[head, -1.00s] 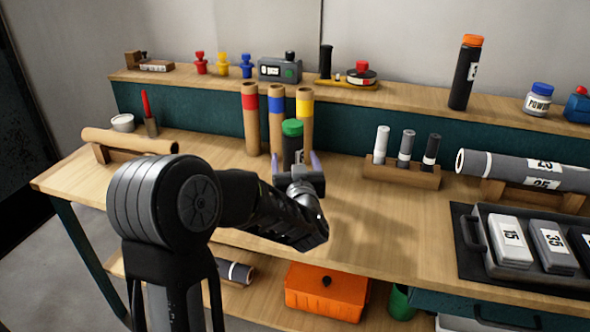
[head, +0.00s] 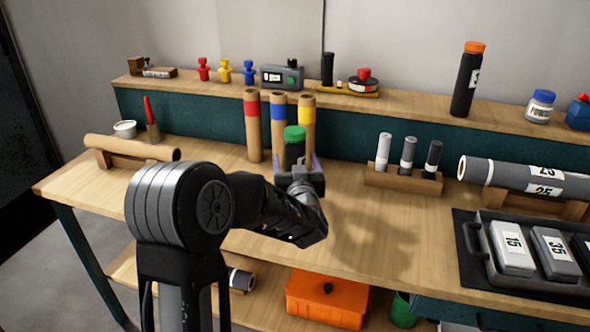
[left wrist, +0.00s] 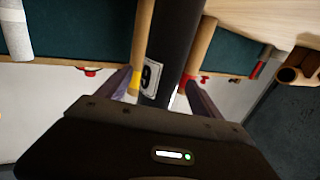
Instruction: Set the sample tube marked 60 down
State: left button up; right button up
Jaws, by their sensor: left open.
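The sample tube (head: 294,153) is dark with a green cap. It stands upright at the back of the bench top, in front of several tan cardboard tubes; its foot is hidden behind my gripper. My left gripper (head: 297,165) is open, with one finger on each side of the tube as seen in the head view. In the left wrist view the dark tube (left wrist: 173,45) runs up between the two spread fingers (left wrist: 160,95). A white label with a partly visible dark figure shows on it; I cannot read the full number. My right gripper is not in view.
Cardboard tubes with red (head: 252,125), blue (head: 278,115) and yellow (head: 306,118) bands stand close behind. A wooden rack (head: 402,179) with three small cylinders stands to the right. A roll on a cradle (head: 130,148) lies left. The bench front between is clear.

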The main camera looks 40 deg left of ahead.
pick_arm(q)
jog(key=x, duration=0.5)
dwell(0.5)
grip_shut()
notch_tip(320, 180, up, 10)
jog(key=p, duration=0.1)
jog(key=shift+p, duration=0.4)
dwell(0.6)
dwell(0.5)
